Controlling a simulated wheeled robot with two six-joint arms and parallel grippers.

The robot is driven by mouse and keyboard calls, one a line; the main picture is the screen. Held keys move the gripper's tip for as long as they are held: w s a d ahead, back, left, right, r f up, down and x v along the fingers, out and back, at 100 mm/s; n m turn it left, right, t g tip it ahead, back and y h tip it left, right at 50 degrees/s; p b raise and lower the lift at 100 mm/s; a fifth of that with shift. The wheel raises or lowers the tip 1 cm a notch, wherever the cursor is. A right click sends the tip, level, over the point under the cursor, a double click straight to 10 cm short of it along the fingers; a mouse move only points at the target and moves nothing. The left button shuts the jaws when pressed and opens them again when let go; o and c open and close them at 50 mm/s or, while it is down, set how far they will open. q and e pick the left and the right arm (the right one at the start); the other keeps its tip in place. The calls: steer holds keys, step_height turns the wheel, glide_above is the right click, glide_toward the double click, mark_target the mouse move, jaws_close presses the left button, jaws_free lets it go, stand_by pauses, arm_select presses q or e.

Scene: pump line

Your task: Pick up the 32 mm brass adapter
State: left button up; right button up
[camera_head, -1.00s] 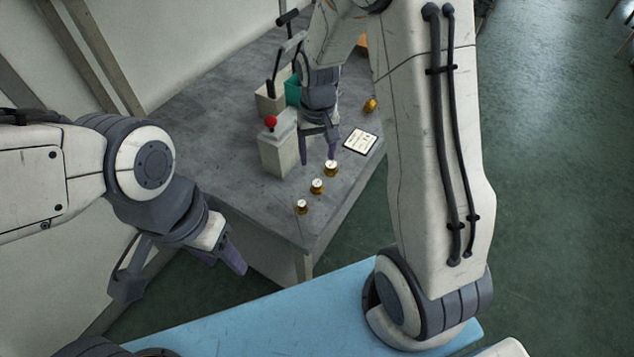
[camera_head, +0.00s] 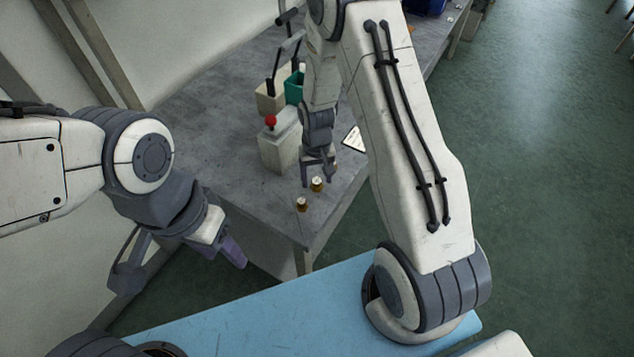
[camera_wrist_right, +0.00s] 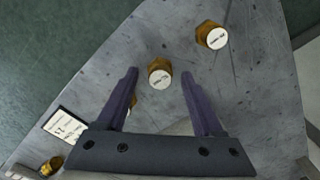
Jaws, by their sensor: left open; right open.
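Several brass adapters with white round tops stand on the grey bench; their labels are too small to read for size. The nearest adapter (camera_head: 302,204) also shows in the right wrist view (camera_wrist_right: 212,36). The middle adapter (camera_head: 317,185) appears between my right gripper's fingertips in the right wrist view (camera_wrist_right: 159,75). Another adapter (camera_wrist_right: 133,101) is mostly hidden behind a finger. My right gripper (camera_head: 317,178) is open and empty, pointing down over the middle adapter; I cannot tell its exact height. My left gripper (camera_head: 178,268) is open and empty, left of the bench.
A printed card (camera_head: 353,138) lies on the bench (camera_head: 205,120), partly hidden by my right arm. Another brass piece (camera_wrist_right: 50,166) lies near the card. A box with a red button (camera_head: 277,150) and a teal bin (camera_head: 294,88) stand behind the adapters. A blue surface (camera_head: 270,310) is in front.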

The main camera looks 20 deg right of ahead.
steer(key=shift+c, duration=0.3)
jaws_close()
steer(key=shift+r, duration=0.1)
